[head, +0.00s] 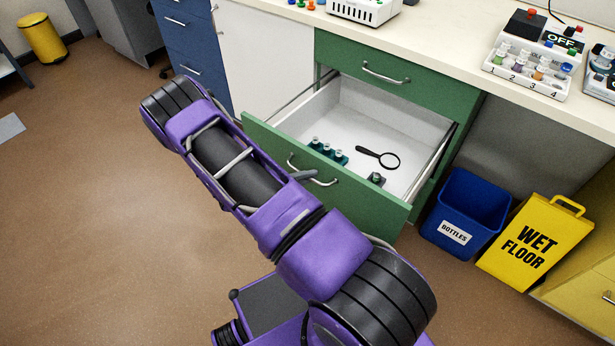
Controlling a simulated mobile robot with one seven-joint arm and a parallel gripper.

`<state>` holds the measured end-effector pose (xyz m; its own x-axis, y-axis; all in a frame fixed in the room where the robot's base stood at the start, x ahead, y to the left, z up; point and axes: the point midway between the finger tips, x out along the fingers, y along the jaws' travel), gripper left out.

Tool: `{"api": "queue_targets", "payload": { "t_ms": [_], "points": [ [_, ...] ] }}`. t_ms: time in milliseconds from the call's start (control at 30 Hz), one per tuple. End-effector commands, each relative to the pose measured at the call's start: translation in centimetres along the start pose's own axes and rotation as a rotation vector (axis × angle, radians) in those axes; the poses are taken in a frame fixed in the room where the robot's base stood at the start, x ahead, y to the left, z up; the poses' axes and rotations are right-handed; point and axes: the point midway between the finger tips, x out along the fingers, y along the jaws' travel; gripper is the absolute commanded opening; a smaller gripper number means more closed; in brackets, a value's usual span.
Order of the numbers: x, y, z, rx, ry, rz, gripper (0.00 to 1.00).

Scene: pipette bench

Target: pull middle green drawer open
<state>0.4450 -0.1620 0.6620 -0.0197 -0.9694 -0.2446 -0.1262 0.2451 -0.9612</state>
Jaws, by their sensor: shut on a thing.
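The middle green drawer (268,140) is pulled well out of the green cabinet, and its white inside shows. Its silver handle (325,182) is on the front panel, partly behind my purple arm. My gripper (305,174) is mostly hidden by the arm; a small grey part of it shows at the handle, and it is shut on it. In the drawer lie a black magnifying glass (389,160), several teal-and-dark bottles (327,150) and a small dark item (376,179).
A closed green drawer (345,58) is above. A blue bottles bin (468,212) and a yellow wet floor sign (535,243) stand right of the open drawer. A white counter (440,45) runs above.

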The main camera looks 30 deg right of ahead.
Motion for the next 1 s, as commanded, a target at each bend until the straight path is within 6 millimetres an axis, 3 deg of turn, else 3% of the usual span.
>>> {"api": "queue_targets", "payload": {
  "t_ms": [300, 333, 467, 500, 833, 1000],
  "points": [
    [-0.1, 0.0, 0.1, 0.001, -0.003, 0.0, 0.0],
    [-0.1, 0.0, 0.1, 0.001, -0.003, 0.0, 0.18],
    [-0.1, 0.0, 0.1, 0.001, -0.002, 0.0, 0.41],
    [-0.1, 0.0, 0.1, 0.001, -0.002, 0.0, 0.43],
    [-0.3, 0.0, 0.1, 0.001, -0.002, 0.0, 0.43],
    [-2.7, -0.1, 0.1, 0.002, -0.005, 0.002, 0.43]
  ]
}}
